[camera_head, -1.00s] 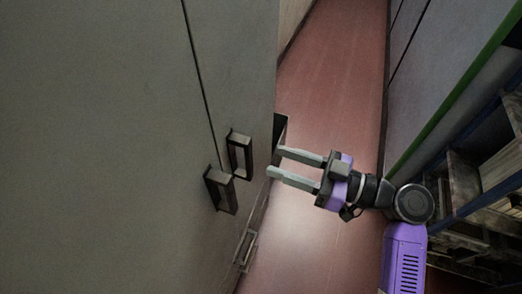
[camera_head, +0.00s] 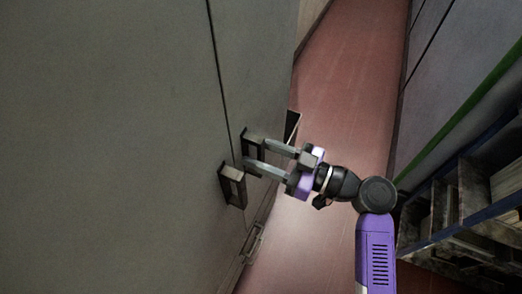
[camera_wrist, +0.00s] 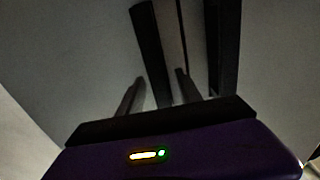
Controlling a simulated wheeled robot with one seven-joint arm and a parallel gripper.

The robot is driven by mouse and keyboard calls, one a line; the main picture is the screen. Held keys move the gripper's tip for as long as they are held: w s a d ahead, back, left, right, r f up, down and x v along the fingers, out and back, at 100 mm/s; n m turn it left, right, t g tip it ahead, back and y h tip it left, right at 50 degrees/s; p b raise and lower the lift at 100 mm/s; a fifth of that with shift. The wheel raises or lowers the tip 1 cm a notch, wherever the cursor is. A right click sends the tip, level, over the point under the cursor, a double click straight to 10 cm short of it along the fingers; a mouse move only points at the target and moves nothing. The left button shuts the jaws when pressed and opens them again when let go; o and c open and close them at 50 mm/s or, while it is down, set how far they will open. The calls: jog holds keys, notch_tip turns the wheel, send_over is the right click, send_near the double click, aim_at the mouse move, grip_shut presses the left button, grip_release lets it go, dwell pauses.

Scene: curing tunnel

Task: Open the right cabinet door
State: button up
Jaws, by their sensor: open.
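The right cabinet door (camera_head: 262,70) is a flat grey panel on the right of a dark vertical seam and looks shut. Its dark bar handle (camera_head: 250,140) stands out beside the seam. My gripper (camera_head: 256,153) is open at this handle. One finger overlaps the handle's right side, and the other is near its lower end, between the two handles. In the wrist view, a dark handle bar (camera_wrist: 150,45) runs down between my two fingers (camera_wrist: 158,92). I cannot tell whether they touch it.
The left door's handle (camera_head: 232,186) is close beside my lower finger. Another handle (camera_head: 252,241) is lower on the cabinet. A reddish floor aisle (camera_head: 345,80) is clear behind my gripper. A shelf rack with wooden boards (camera_head: 470,190) stands on the right.

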grip_shut()
dwell(1.3)
